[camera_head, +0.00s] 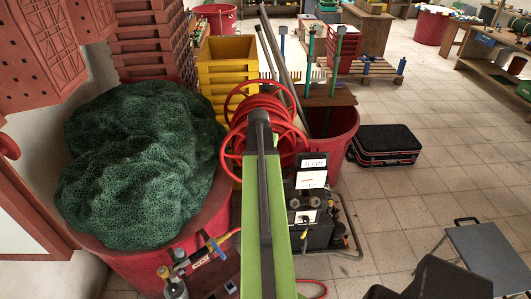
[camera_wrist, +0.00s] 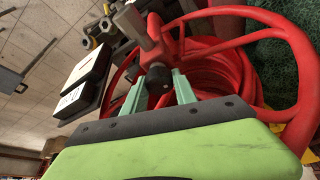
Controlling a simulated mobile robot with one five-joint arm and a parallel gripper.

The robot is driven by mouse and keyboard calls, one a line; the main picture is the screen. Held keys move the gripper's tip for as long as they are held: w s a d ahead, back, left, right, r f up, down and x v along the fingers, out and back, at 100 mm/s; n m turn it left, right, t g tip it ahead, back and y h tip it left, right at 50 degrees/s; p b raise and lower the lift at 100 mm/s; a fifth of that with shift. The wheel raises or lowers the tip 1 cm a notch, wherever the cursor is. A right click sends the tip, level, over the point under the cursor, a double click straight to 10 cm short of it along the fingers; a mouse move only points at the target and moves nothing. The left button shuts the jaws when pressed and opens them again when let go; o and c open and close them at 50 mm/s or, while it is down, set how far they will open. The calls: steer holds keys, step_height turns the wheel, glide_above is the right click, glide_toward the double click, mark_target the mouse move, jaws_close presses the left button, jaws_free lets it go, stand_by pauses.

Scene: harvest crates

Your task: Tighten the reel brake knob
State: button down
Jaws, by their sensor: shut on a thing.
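A red hose reel (camera_head: 287,110) with spoked wheels stands in front of my arm in the head view. It fills much of the wrist view (camera_wrist: 225,27) with its red rim, spokes and coiled hose. A small black knob (camera_wrist: 159,80) sits at the reel's hub in the wrist view. My gripper (camera_wrist: 157,87) has its two pale green fingers on either side of the knob and is shut on it. In the head view my green arm covers the knob and the fingertips. A grey bar stands up behind the knob in the wrist view.
A red tub (camera_head: 208,228) heaped with green netting (camera_head: 140,160) stands close on the left. Yellow crates (camera_head: 226,62) are stacked behind the reel. A red bin (camera_head: 343,130) holding poles and a black case (camera_head: 386,143) are to the right.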

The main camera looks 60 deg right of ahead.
steer(key=shift+s+m+g, duration=0.1)
steer(key=shift+m+g, duration=0.4)
steer(key=shift+m, duration=0.8)
steer(key=c, duration=1)
jaws_free()
